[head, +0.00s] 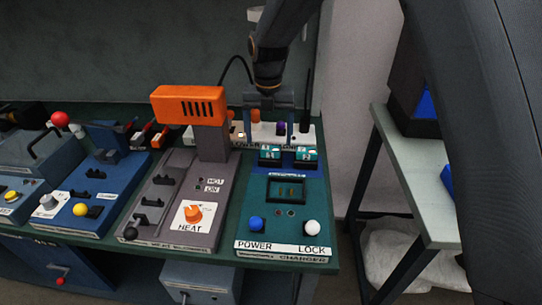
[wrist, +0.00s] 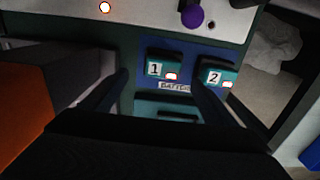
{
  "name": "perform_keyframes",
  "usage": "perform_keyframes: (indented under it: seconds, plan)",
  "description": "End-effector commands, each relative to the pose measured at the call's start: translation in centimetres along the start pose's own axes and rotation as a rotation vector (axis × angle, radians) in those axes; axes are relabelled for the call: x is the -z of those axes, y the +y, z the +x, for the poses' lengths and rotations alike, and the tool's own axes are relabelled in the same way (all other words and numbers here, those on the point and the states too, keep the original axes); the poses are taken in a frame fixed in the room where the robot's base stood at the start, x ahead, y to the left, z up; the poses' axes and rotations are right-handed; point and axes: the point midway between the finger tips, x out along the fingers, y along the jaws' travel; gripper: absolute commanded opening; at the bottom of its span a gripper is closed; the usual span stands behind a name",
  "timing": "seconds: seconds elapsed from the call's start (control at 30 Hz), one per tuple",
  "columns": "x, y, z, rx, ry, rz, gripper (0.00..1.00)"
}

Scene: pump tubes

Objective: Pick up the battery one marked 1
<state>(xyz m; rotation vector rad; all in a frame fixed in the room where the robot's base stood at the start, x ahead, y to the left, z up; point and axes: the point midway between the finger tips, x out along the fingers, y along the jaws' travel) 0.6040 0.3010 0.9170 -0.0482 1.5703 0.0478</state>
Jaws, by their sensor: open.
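My gripper (wrist: 161,80) is open and empty. In the wrist view its fingers appear on either side of battery 1, the right one near the gap between the batteries. In the head view my gripper (head: 268,130) hangs above and behind the batteries.
The green charger (head: 262,221) with its dark slot is in front of the batteries. A grey heater with an orange head (head: 189,104) stands close on the left. A white panel with a purple knob (wrist: 192,16) is behind. A side table (head: 420,185) stands right, across a gap.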

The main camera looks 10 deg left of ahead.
Motion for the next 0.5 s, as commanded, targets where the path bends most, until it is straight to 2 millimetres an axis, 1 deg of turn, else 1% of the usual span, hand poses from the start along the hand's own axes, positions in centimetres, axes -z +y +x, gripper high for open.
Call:
perform_keyframes:
  seconds: [0.1,0.27,0.5]
  plan:
    - [0.0,-0.1,1.3,0.001,0.002,0.001,0.81]
    - [-0.2,-0.2,2.7,0.001,0.003,0.003,0.81]
    - [-0.7,-0.5,5.8,0.001,0.002,0.003,0.81]
